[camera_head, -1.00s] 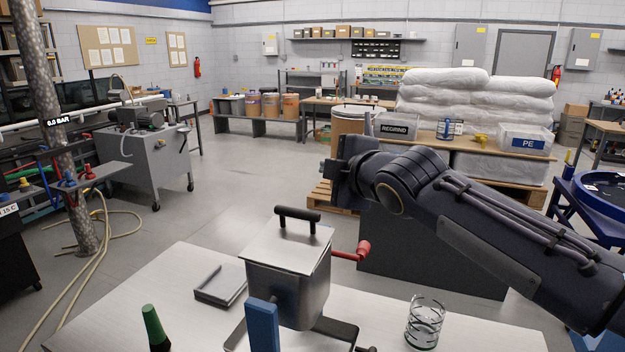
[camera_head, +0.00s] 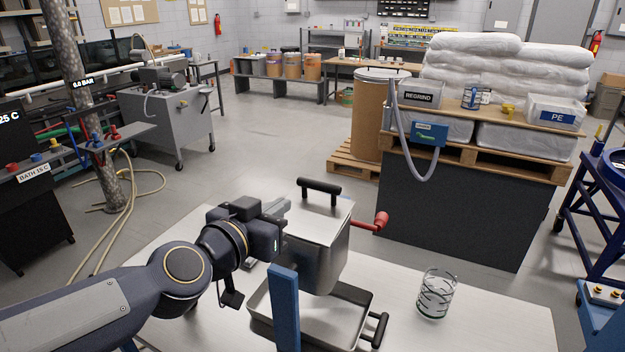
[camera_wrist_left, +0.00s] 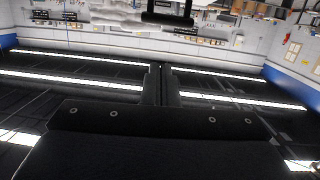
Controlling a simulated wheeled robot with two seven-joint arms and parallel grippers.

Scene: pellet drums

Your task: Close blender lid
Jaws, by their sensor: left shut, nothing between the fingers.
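The blender is a metal box-shaped body (camera_head: 322,265) on the light table. Its flat metal lid (camera_head: 325,222) lies over the top with no clear gap, and a black bar handle (camera_head: 318,191) stands on it. A red crank handle (camera_head: 372,222) sticks out on the right. My left gripper (camera_head: 278,208) is shut and empty at the lid's left edge; I cannot tell if it touches. In the left wrist view its fingers (camera_wrist_left: 162,70) are together, and the black handle (camera_wrist_left: 167,18) shows at the top edge. My right gripper is out of view.
A metal tray (camera_head: 258,302) lies under the blender, with a blue post (camera_head: 285,308) in front. A clear glass (camera_head: 436,293) with dark marks stands to the right. The table's right front (camera_head: 490,325) is bare. A dark block (camera_head: 450,222) stands behind.

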